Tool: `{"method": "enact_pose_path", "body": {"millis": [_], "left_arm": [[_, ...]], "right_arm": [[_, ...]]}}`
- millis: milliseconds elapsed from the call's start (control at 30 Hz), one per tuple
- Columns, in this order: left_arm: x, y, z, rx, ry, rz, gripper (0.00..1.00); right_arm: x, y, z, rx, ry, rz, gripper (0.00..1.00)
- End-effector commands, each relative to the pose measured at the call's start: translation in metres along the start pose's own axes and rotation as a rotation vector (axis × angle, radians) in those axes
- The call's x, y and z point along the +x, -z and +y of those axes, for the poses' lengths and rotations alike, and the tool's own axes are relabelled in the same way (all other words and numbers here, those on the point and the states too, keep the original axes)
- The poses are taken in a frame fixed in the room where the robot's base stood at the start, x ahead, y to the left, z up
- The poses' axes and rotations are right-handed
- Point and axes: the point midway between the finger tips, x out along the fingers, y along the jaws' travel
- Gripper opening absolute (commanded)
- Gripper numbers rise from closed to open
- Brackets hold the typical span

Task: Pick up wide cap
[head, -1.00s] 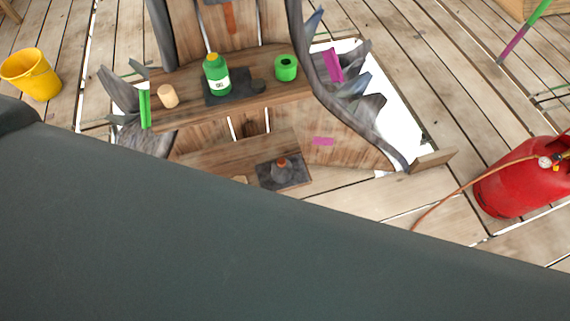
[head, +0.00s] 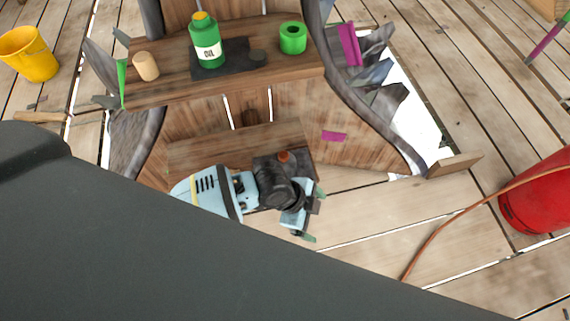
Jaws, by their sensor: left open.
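No part is plainly marked as the wide cap. My left gripper (head: 314,214) is in the lower middle, over the right end of the lower wooden step. It is open, its greenish fingertips apart with nothing seen between them. It is well below and apart from both candidates in the picture. My right gripper is not in view.
On the shelf (head: 300,70) stand a green oil bottle (head: 205,42), on a dark mat (head: 222,68), and a pale wooden cylinder (head: 146,66). Jagged grey pieces flank the shelf. A yellow bucket (head: 30,55) is left; a red tank (head: 540,195) with hose is right.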

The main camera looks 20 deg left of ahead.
Motion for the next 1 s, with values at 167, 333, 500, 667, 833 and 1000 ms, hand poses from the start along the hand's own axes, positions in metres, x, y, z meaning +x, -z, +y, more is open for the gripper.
{"method": "enact_pose_path", "body": {"millis": [167, 333, 500, 667, 833, 1000], "left_arm": [[0.003, -0.021, -0.035, 0.166, -0.052, -0.109, 0.93], [-0.006, -0.043, -0.069, 0.301, -0.104, -0.223, 0.93], [-0.024, -0.066, -0.104, 0.409, -0.155, -0.342, 0.93], [-0.043, -0.084, -0.131, 0.473, -0.195, -0.433, 0.93], [-0.058, -0.095, -0.146, 0.505, -0.220, -0.487, 0.93], [-0.063, -0.096, -0.150, 0.513, -0.228, -0.499, 0.93]], "right_arm": [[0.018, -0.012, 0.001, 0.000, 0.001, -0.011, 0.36], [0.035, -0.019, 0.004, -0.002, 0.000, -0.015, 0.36], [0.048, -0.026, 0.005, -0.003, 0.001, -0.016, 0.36], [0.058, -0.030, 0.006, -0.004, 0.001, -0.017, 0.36], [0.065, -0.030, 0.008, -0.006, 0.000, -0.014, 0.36], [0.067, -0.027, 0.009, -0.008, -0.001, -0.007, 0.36]]}}
